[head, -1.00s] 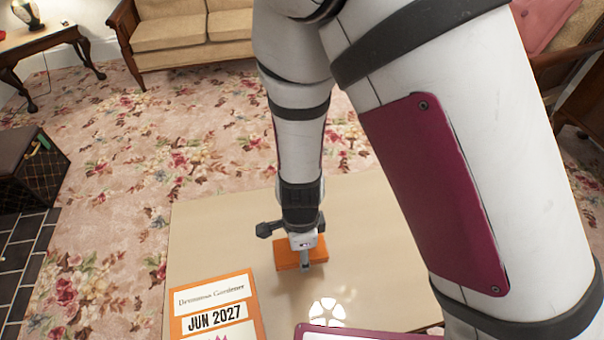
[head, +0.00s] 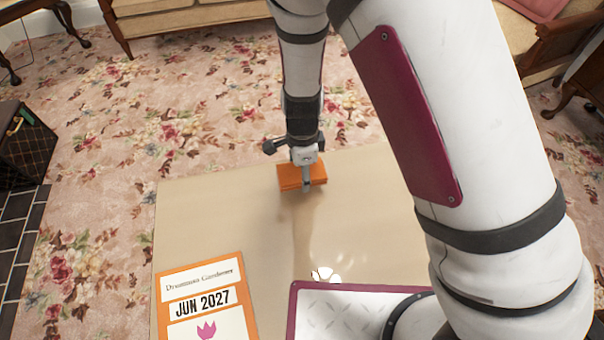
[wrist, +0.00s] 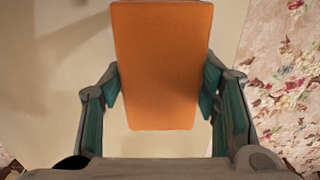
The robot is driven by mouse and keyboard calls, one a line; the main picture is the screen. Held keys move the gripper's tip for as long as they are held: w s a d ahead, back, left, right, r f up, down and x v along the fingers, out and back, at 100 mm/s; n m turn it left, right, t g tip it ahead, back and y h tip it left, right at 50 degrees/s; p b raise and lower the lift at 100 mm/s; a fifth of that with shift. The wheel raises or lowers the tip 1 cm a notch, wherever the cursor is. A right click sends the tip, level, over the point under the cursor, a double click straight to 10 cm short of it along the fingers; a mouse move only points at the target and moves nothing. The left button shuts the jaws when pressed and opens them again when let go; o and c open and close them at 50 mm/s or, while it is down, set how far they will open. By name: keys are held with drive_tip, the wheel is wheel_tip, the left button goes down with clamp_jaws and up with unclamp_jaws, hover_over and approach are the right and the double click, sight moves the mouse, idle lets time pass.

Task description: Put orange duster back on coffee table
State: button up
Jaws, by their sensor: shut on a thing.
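The orange duster (head: 289,172) is a flat orange block over the far part of the beige coffee table (head: 215,215). My gripper (head: 305,183) is shut on it, with the near finger in front of the block. In the wrist view the duster (wrist: 162,60) fills the middle, and my gripper's fingers (wrist: 163,98) press on its two long sides. The beige tabletop (wrist: 60,110) lies behind it in that view. I cannot tell whether the duster touches the tabletop or is held just above it.
An orange-bordered magazine (head: 200,295) marked JUN 2027 lies on the table's near left. The middle of the tabletop is clear. A dark box (head: 22,145) stands on the left, and a sofa (head: 175,15) is at the back on the floral carpet (head: 150,110).

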drive_tip(key=shift+w, duration=0.9)
wheel_tip(320, 180, down, 4)
drive_tip(key=shift+r+b, duration=0.1)
drive_tip(key=shift+b, duration=1.05)
drive_tip(key=shift+a+r, duration=0.1)
drive_tip(key=o, duration=1.2)
wheel_tip(320, 180, up, 12)
drive_tip(key=p, duration=0.5)
